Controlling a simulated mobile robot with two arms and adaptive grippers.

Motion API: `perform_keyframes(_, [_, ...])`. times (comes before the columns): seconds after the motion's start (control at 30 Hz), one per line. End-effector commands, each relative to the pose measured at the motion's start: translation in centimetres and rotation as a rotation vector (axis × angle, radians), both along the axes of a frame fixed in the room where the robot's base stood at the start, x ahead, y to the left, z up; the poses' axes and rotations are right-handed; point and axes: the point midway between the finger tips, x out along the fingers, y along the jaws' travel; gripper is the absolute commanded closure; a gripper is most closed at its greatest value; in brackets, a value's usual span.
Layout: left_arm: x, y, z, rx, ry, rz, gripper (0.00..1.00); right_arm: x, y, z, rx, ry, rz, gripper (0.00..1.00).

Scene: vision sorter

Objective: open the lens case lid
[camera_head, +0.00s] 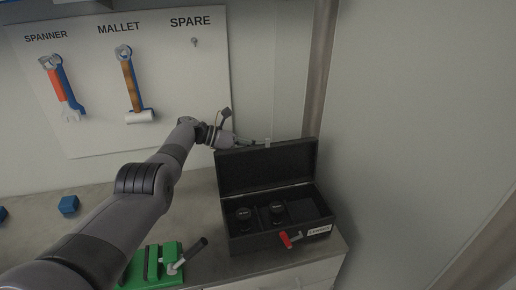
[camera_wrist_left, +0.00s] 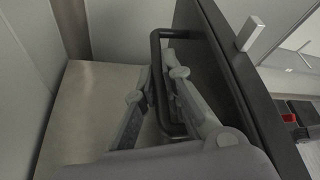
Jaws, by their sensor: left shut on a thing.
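The black lens case (camera_head: 262,243) stands on the counter with its lid (camera_head: 268,170) raised, about upright at the back. Two dark round lenses (camera_head: 277,210) sit inside it. My left gripper (camera_head: 262,144) is at the top edge of the lid. In the left wrist view, its fingers (camera_wrist_left: 165,78) are shut on the black bar handle (camera_wrist_left: 158,45) on the outside of the lid (camera_wrist_left: 222,75). A light grey catch (camera_wrist_left: 251,33) sticks out from the lid's edge. My right gripper is not in view.
A red latch (camera_head: 286,239) is on the case front beside a white label. A green fixture with a dark lever (camera_head: 153,264) stands left of the case. A blue block (camera_head: 68,205) lies farther left. A tool board (camera_head: 90,130) hangs behind; a wall is at right.

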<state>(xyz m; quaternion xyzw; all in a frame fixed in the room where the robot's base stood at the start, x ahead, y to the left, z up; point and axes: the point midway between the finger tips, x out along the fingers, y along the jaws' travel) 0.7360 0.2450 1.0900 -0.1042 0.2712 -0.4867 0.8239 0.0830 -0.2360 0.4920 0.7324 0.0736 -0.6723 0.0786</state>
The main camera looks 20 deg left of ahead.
Motion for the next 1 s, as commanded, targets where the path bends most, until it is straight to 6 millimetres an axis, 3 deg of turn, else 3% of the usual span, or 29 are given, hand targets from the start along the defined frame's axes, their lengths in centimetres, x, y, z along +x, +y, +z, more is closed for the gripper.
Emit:
perform_keyframes(0.1, [0.1,0.0,0.2,-0.001,-0.003,0.001,1.0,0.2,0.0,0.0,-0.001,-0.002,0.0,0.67])
perform_keyframes(0.13, [0.1,0.0,0.2,-0.001,-0.003,0.001,0.89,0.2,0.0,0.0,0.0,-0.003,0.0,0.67])
perform_keyframes(0.23, [0.1,0.0,0.2,-0.002,-0.002,0.001,0.82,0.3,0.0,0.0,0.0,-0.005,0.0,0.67])
perform_keyframes(0.63, [-0.2,0.5,0.3,-0.001,-0.002,0.001,0.82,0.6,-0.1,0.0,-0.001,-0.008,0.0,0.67])
perform_keyframes(0.77, [-0.7,1.8,0.7,-0.001,-0.003,0.001,0.82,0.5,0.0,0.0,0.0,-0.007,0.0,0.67])
perform_keyframes(1.0, [-2.7,6.4,2.6,0.0,-0.004,0.003,0.82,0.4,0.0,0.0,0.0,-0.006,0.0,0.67])
